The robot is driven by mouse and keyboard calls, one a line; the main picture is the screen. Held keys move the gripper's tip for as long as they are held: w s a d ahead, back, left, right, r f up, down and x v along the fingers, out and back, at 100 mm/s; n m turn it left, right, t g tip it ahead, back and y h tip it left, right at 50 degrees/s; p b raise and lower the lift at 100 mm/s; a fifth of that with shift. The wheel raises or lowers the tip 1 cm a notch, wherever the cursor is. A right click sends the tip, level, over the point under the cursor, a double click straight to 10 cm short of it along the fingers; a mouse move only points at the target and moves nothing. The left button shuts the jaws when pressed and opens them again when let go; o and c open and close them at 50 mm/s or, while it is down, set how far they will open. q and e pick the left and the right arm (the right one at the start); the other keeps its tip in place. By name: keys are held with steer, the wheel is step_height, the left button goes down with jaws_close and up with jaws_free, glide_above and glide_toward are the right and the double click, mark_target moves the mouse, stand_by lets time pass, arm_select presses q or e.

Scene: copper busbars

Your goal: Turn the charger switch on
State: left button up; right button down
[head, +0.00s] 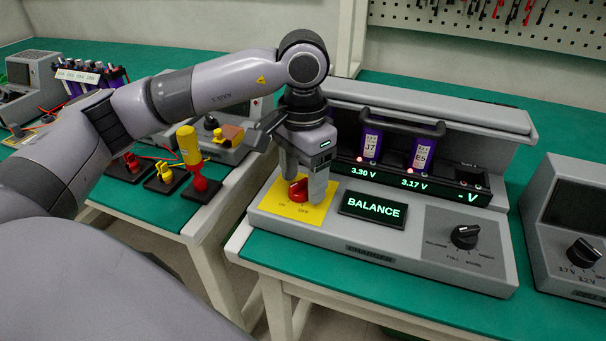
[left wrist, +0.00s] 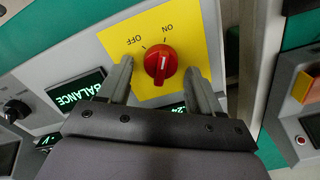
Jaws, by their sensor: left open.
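The charger (head: 380,243) is a grey console on the green bench. Its red rotary switch (head: 298,190) sits on a yellow plate (head: 318,213) at the console's left end. In the left wrist view the red switch (left wrist: 161,62) shows a pale pointer mark, with OFF and ON printed on the yellow plate (left wrist: 115,38); I cannot tell for certain which label it points to. My left gripper (head: 303,180) is open, pointing down over the plate, one finger on either side of the switch. In the left wrist view gaps show between the fingers (left wrist: 160,84) and the switch. My right gripper is out of view.
Two purple cells, J7 (head: 370,146) and E5 (head: 421,158), stand in the charger under a black handle, above voltage readouts. A lit BALANCE display (head: 373,208) and a black selector knob (head: 465,237) are to the right. A yellow-and-red tool (head: 190,150) stands on the left bench.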

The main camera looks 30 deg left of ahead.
mark_target(303, 181)
arm_select(q)
step_height(303, 181, up, 6)
steer(key=shift+r+p, duration=0.1)
steer(key=shift+p, duration=0.4)
steer(key=shift+r, duration=0.45)
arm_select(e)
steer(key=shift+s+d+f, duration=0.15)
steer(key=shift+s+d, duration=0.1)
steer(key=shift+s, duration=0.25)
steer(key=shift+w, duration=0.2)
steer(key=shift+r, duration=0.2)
